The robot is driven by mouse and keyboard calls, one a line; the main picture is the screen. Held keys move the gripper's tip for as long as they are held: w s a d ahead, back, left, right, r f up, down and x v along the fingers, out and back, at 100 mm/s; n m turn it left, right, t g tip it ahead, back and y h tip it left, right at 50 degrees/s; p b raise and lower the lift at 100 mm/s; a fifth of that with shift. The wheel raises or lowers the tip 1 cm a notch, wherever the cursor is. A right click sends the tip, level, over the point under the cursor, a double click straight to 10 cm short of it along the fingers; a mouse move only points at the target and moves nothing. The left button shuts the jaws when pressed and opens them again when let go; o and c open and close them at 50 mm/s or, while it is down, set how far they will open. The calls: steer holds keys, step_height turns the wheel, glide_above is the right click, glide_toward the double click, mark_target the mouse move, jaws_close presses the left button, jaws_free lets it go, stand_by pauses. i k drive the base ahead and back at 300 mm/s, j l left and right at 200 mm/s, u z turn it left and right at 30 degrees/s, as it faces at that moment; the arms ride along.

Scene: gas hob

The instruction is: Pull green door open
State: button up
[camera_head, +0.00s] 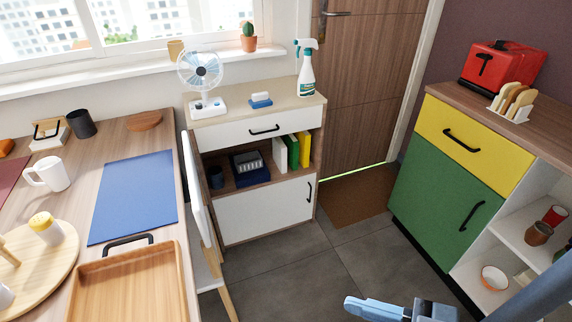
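The green door (435,195) is the lower front of the cabinet at the right, below a yellow drawer. It looks shut, flush with the cabinet front. Its black bar handle (472,216) sits slanted near the door's right edge. My gripper (400,309) shows only in part at the bottom edge, in front of the cabinet and apart from the door and handle. Its light blue parts are cut off by the frame, so I cannot tell how far the fingers are apart. Nothing held shows.
The yellow drawer (473,143) with a black handle is shut. Open shelves (545,215) with cups and a bowl are right of the green door. The grey floor (350,262) before the door is clear. A table (150,135) and a white cabinet (262,213) stand left.

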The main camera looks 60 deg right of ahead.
mark_target(444, 206)
steer(key=z, duration=2.5)
steer(key=i+j+u, duration=0.3)
steer(key=i+j, duration=0.15)
steer(key=j, duration=0.15)
